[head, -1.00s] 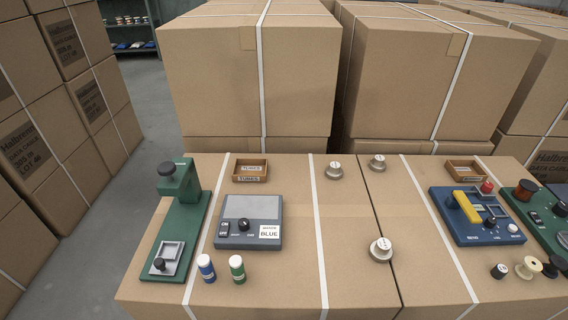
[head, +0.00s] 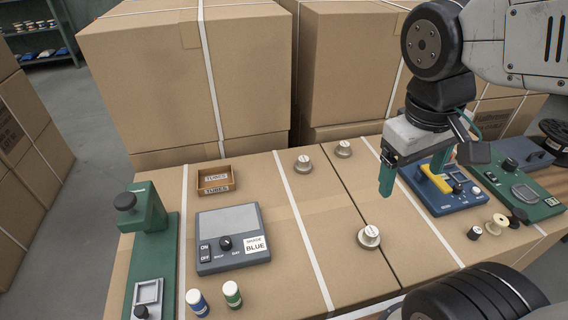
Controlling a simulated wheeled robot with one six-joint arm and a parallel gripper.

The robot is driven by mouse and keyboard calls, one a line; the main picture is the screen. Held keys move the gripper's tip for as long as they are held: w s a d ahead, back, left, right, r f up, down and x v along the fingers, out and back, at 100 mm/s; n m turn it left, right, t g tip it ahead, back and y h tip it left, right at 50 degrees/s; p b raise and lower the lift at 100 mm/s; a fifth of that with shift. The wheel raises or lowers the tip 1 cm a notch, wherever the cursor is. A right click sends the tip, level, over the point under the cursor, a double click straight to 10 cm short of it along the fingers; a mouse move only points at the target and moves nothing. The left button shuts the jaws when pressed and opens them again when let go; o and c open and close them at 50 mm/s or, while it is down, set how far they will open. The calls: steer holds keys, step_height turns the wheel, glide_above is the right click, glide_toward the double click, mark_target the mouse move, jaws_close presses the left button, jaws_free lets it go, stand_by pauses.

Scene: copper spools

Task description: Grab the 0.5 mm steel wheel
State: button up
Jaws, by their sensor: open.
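Three small silver steel wheels with raised centre knobs sit on the taped cardboard top. One wheel (head: 303,164) is at the back, a second wheel (head: 344,149) is just right of it, and a third wheel (head: 369,237) is nearer the front. Their markings are too small to read, so I cannot tell which is 0.5 mm. My gripper (head: 416,170) hangs from the upper right with its jaws open and empty. Its green left finger is above the cardboard, up and right of the front wheel and apart from it. The other finger is partly hidden.
A blue meter (head: 456,203) stands behind and right of my gripper, with a cream spool (head: 495,225) near it. At left are a grey scale (head: 232,254), green press (head: 150,212), wooden tubes box (head: 216,190) and two capped tubes. Large cartons (head: 150,70) wall off the back.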

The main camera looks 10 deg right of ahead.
steer(key=w+d+f+n+g+h, duration=0.1)
steer(key=w+d+f+n+h, duration=0.2)
steer(key=w+n+h, duration=0.35)
steer(key=n+t+h, duration=0.1)
steer(key=n+t, duration=0.9)
steer(key=n, duration=0.9)
glide_toward(301, 165)
steer(key=x, duration=0.2)
steer(key=shift+d+f, duration=0.15)
steer(key=shift+f, duration=0.1)
steer(key=shift+n, duration=0.25)
steer(key=x, duration=0.7)
steer(key=shift+w+r, duration=0.1)
steer(key=shift+w, duration=0.1)
steer(key=shift+w+d, duration=0.2)
steer(key=c, duration=1.1)
